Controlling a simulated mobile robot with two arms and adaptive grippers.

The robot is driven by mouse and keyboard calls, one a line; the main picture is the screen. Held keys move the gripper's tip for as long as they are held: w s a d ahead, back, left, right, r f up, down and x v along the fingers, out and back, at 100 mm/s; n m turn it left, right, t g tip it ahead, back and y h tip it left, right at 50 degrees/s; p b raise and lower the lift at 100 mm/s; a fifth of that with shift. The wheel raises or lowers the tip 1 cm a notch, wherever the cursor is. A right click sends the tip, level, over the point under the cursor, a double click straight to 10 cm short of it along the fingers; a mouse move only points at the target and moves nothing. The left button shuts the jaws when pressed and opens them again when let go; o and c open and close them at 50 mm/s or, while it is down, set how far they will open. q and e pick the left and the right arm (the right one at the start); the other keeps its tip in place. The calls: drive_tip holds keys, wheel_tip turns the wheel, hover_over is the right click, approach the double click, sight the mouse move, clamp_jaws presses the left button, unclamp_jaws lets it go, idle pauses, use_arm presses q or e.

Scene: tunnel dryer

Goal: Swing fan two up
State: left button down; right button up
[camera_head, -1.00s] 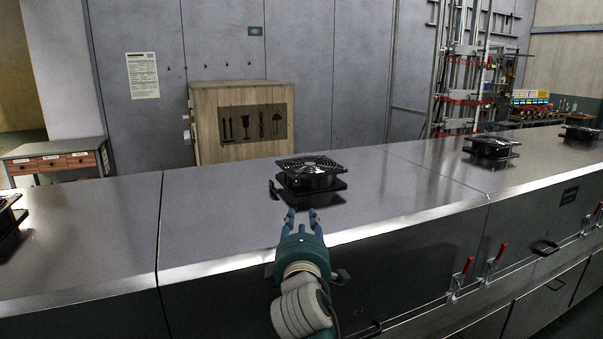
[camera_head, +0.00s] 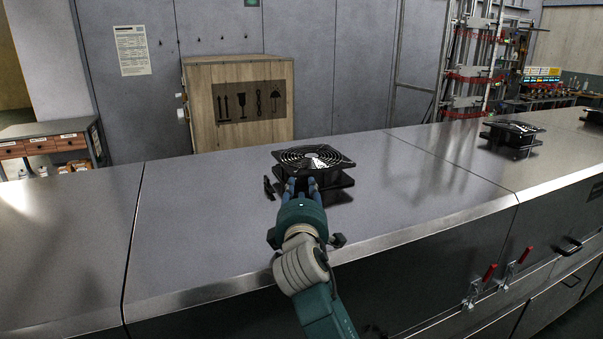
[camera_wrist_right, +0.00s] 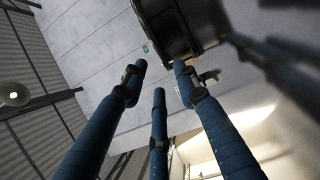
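A black fan (camera_head: 313,157) with a round grille sits low on a dark base plate on the metal dryer top, in the middle of the head view. A small dark handle or latch (camera_head: 269,188) sticks out at its left. My right gripper (camera_head: 301,184) is in front of the fan's near side, its fingertips overlapping the fan's near edge; I cannot tell if they touch. In the right wrist view its blue fingers (camera_wrist_right: 158,85) are spread with nothing between them, and a dark box-like part (camera_wrist_right: 176,27) shows beyond the tips. My left gripper is not in view.
The dryer top (camera_head: 200,235) is clear left of the fan. Another fan (camera_head: 511,136) stands further right, and part of one more (camera_head: 594,116) at the right edge. A wooden crate (camera_head: 238,132) stands behind.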

sight(302, 175)
drive_tip(key=w, duration=0.4)
drive_tip(key=w+p, duration=0.1)
drive_tip(key=w, duration=0.1)
drive_tip(key=shift+w+d+f, duration=0.1)
drive_tip(key=shift+w+d, duration=0.1)
drive_tip(key=shift+d, duration=0.05)
drive_tip(key=shift+w+d, duration=0.1)
drive_tip(key=shift+w, duration=0.7)
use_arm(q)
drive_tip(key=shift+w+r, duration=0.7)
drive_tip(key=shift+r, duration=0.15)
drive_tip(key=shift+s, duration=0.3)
use_arm(e)
clamp_jaws()
